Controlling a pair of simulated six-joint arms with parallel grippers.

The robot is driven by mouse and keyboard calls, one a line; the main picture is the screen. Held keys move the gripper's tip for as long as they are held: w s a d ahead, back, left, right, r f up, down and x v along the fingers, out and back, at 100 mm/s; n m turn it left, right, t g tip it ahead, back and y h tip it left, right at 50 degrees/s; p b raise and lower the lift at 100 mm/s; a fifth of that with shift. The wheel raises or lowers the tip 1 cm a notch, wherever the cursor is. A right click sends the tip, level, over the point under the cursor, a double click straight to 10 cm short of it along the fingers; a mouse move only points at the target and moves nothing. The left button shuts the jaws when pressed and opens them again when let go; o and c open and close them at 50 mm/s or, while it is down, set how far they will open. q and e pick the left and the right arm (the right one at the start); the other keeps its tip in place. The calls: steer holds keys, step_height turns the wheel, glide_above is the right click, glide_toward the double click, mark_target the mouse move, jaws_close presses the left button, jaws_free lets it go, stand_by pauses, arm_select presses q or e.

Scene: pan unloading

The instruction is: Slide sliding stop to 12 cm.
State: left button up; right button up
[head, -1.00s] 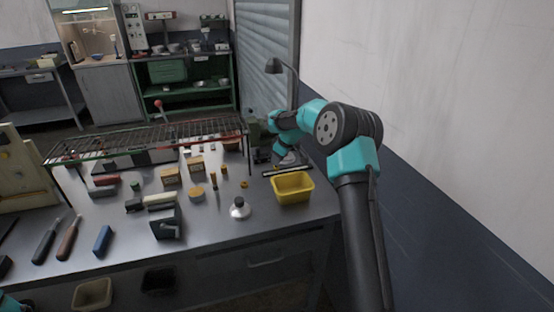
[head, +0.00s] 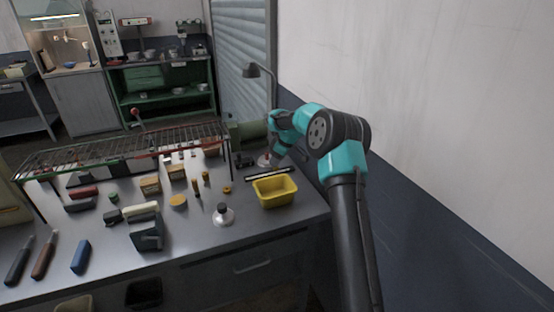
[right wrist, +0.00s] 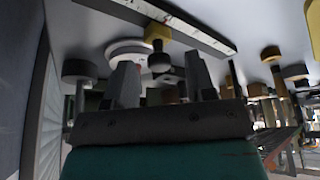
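The sliding stop, a small yellow block (right wrist: 157,33) with a dark knob, sits on a dark rail with a pale marked edge (right wrist: 195,28) in the right wrist view. The same rail (head: 270,174) lies behind the yellow bin in the head view, where the stop is too small to make out. My right gripper (right wrist: 161,66) is open, with its two fingers apart on either side of the dark knob. Clear gaps show between knob and fingers. The scale marks are too small to read. My left gripper is not in view.
A yellow bin (head: 275,192) stands just in front of the rail. A lamp (head: 262,72) stands behind my right gripper. A wire rack (head: 125,145) spans the back left of the bench. A small flask (head: 223,215) and several blocks and tools cover the middle and left.

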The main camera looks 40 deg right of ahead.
steer(key=v, duration=1.7)
steer(key=shift+r, duration=0.25)
steer(key=shift+w+a, duration=0.1)
